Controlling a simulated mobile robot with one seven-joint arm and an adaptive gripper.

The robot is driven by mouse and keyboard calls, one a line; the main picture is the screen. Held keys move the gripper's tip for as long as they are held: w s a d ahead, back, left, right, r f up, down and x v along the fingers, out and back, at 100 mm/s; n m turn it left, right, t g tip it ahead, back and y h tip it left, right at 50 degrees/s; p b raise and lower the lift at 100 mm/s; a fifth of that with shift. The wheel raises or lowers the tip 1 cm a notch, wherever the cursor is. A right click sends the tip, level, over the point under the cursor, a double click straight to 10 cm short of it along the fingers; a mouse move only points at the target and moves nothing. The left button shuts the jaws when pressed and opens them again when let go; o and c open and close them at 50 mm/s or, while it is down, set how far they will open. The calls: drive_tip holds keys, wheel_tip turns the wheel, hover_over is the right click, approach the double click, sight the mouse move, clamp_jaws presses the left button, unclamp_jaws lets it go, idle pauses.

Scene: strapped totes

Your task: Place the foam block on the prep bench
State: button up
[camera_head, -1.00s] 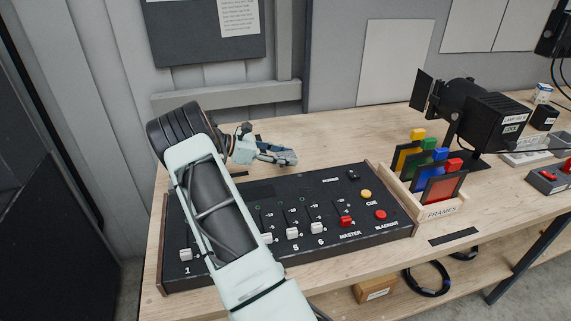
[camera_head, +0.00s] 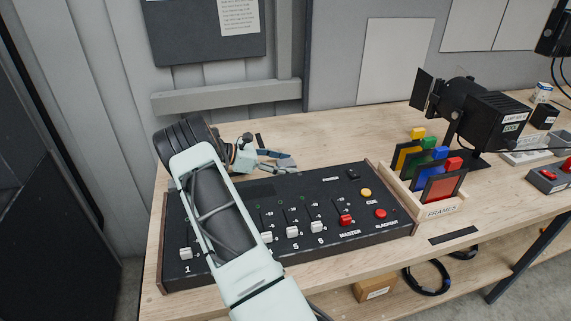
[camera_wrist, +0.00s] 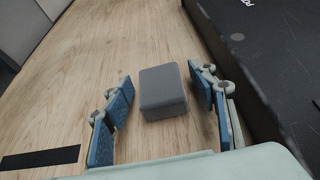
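The foam block (camera_wrist: 163,92) is a small dark grey block on the wooden prep bench (camera_wrist: 75,70) in the wrist view. It sits between the two fingers of my gripper (camera_wrist: 163,104). The blue finger pads stand on either side of it with narrow gaps, so the gripper is open around the block. In the head view my gripper (camera_head: 277,160) is low over the bench (camera_head: 330,135), just behind the fader console. I cannot clearly tell the block from the fingers there.
The black fader console (camera_head: 330,205) lies in front of my gripper; its edge runs along the right of the wrist view (camera_wrist: 270,60). A rack of colored frames (camera_head: 440,205) and a black lamp (camera_head: 490,115) stand to the right. A black strip (camera_wrist: 40,158) marks the bench.

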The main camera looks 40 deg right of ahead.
drive_tip(key=shift+w+r, duration=0.1)
drive_tip(key=shift+r, duration=0.15)
drive_tip(key=b+v, duration=0.1)
drive_tip(key=v, duration=0.9)
drive_tip(key=shift+w+a, duration=0.1)
drive_tip(key=shift+a, duration=0.25)
drive_tip(key=shift+w+a+r, duration=0.2)
drive_tip(key=shift+a+r, duration=0.05)
drive_tip(key=shift+a, duration=0.2)
